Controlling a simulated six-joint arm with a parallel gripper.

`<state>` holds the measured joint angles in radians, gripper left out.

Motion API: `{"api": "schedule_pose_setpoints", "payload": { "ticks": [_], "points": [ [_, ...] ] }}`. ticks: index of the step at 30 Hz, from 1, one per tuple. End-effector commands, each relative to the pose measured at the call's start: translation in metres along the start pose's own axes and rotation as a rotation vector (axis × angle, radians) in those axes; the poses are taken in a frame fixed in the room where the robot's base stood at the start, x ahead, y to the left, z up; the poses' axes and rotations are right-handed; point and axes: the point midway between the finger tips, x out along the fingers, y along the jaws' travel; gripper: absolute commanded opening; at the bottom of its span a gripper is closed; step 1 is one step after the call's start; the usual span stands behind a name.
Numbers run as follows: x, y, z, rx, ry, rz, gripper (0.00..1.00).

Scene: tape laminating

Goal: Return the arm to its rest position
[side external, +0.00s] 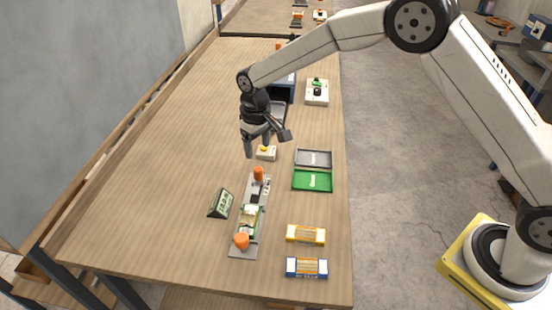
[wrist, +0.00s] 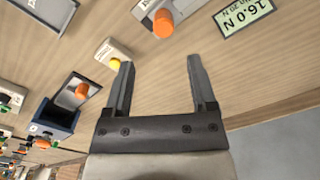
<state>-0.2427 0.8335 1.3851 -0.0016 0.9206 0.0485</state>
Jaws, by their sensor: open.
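My gripper (side external: 263,143) hangs above the middle of the wooden table (side external: 165,155), with its two fingers apart and nothing between them. The wrist view also shows the open gripper (wrist: 160,85) with bare table between the fingers. A long grey fixture (side external: 244,249) with two orange knobs lies on the table in front of it. One orange knob (wrist: 163,24) shows at the top of the wrist view. A small white box with a yellow button (side external: 266,153) sits just below and beside the gripper. In the wrist view, this button box (wrist: 113,54) is near the left fingertip.
A display (side external: 220,204) stands left of the fixture; it reads 16.0 N in the wrist view (wrist: 245,14). A grey tray (side external: 313,158) and a green tray (side external: 312,180) lie to the right. Yellow (side external: 305,234) and blue (side external: 306,267) packs lie near the front edge. The table's left side is clear.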

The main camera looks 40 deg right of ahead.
Motion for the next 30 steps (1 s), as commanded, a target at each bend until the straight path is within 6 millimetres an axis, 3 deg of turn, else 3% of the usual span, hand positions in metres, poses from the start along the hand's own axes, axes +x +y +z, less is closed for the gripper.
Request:
{"api": "schedule_pose_setpoints", "payload": {
  "ticks": [8,14,20,30],
  "points": [
    [-0.001,0.002,0.002,0.003,0.003,0.0,0.73],
    [-0.01,0.012,0.016,0.018,0.021,-0.001,0.73],
    [-0.024,0.031,0.048,0.047,0.053,-0.001,0.73],
    [-0.043,0.06,0.122,0.103,0.12,0.003,0.73]
  ]
}}
